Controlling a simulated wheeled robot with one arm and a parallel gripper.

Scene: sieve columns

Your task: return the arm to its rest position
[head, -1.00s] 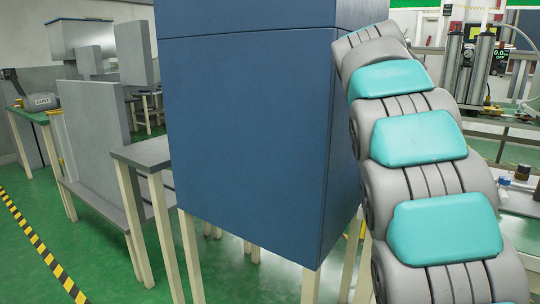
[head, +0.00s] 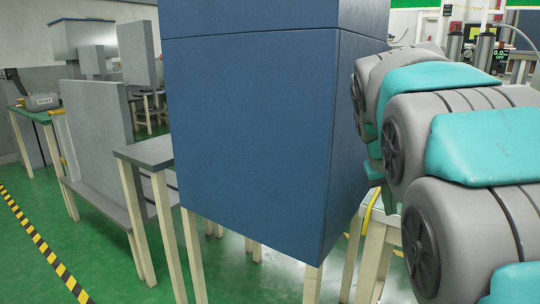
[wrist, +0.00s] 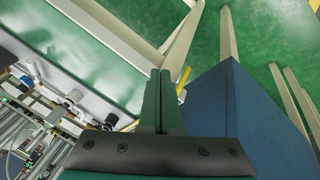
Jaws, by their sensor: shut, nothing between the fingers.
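My arm (head: 450,130), grey with teal pads, fills the right side of the head view and folds in front of the bench area there. My gripper is hidden behind the arm links in the head view. In the wrist view my gripper (wrist: 163,98) shows with its two dark fingers together and nothing between them. The fingers point toward the green floor and the pale legs of furniture.
A large blue cabinet (head: 250,130) on pale legs stands close to the left of my arm; its corner also shows in the wrist view (wrist: 245,120). A grey bench (head: 145,152) stands farther left. Green floor (head: 110,255) with a striped line is open at lower left.

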